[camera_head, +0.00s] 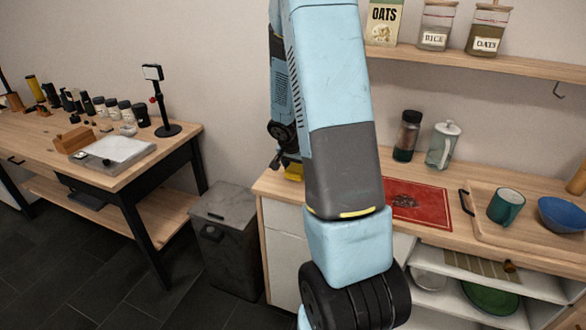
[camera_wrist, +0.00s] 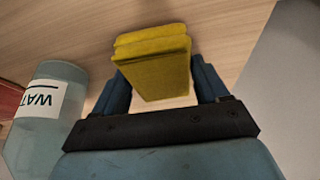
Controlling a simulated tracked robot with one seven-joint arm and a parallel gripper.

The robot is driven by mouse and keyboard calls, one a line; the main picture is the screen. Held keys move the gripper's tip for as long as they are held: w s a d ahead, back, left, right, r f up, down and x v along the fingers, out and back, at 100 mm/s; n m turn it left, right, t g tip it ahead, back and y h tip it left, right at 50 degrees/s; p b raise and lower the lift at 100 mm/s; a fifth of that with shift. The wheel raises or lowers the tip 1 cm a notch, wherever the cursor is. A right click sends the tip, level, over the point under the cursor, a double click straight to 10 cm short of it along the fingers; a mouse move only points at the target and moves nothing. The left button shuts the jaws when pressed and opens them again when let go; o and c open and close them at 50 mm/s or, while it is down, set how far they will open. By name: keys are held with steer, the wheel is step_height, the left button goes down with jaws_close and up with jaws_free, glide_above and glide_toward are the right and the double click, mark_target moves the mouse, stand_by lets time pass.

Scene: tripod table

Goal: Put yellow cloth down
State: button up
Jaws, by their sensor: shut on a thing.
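The yellow cloth (camera_wrist: 155,58) is a folded, thick block between the two blue fingers of my gripper (camera_wrist: 160,80) in the wrist view. My gripper is shut on it. Pale wood lies beyond the cloth. In the head view a small yellow part of the cloth (camera_head: 293,172) shows at the left end of the wooden counter (camera_head: 275,187), mostly hidden behind my arm. The cloth is at or close above the counter top; I cannot tell whether it touches.
A clear container labelled "WAT" (camera_wrist: 45,115) stands close left of my gripper in the wrist view. A red mat (camera_head: 418,203), a dark-lidded jar (camera_head: 407,136) and a white-lidded jar (camera_head: 442,146) are further right on the counter. A grey bin (camera_head: 228,240) stands left of it.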

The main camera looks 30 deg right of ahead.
steer(key=shift+s+f, duration=0.1)
steer(key=shift+f, duration=0.5)
